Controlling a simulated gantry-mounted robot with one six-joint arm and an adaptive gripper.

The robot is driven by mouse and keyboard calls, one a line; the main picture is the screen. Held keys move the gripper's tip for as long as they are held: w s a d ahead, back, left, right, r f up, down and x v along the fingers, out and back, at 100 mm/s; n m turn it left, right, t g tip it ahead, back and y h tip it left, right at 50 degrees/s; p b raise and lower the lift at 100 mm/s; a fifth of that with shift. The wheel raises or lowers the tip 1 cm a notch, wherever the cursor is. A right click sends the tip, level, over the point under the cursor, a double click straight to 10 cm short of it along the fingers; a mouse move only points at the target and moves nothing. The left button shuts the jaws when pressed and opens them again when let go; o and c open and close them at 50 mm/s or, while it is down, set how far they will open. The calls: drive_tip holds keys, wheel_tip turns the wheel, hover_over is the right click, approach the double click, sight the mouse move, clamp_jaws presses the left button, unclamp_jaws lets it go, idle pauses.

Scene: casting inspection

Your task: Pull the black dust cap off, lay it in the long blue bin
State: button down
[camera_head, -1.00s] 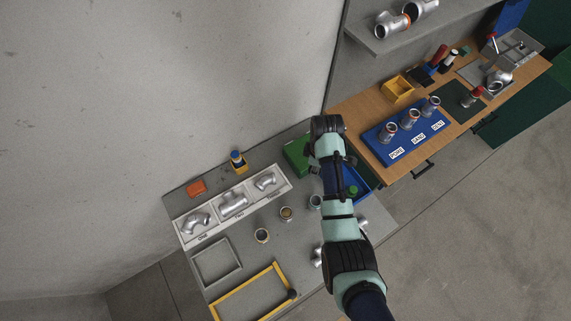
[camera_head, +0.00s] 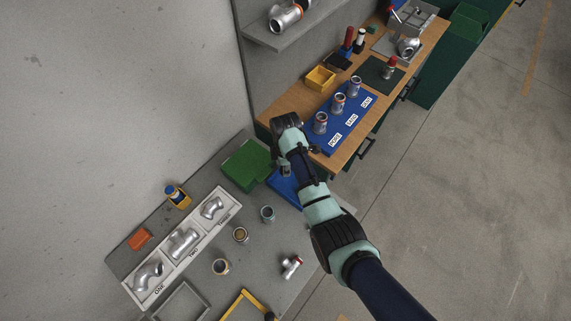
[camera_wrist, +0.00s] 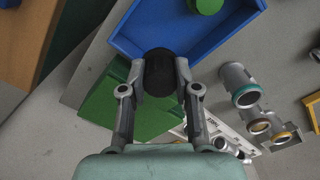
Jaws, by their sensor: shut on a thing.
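The black dust cap (camera_wrist: 160,72) is between the fingertips of my gripper (camera_wrist: 160,80) in the wrist view, clear of any casting. My gripper is shut on it. The blue bin (camera_wrist: 150,25) lies below and beyond the cap in the wrist view, with a round green cap (camera_wrist: 207,5) inside it. The held cap overlaps the bin's near edge in the picture; its height above the bin is hard to tell. In the head view, my arm partly hides the blue bin (camera_head: 281,184) and the held cap cannot be made out.
A green bin (camera_head: 246,165) stands beside the blue one. Several short pipe fittings (camera_head: 240,235) and a casting with a red end (camera_head: 291,266) stand on the grey table. A white tray (camera_head: 162,270) holds castings. The wooden bench (camera_head: 290,98) with a blue rack (camera_head: 345,137) is behind.

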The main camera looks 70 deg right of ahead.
drive_tip(key=shift+f+b, duration=1.55)
drive_tip(key=shift+f, duration=1.4)
drive_tip(key=shift+f+b, duration=0.45)
drive_tip(key=shift+f, duration=0.25)
drive_tip(key=c, duration=0.8)
unclamp_jaws()
drive_tip(key=shift+o, duration=0.2)
wheel_tip(320, 180, up, 12)
drive_tip(key=shift+r, duration=0.1)
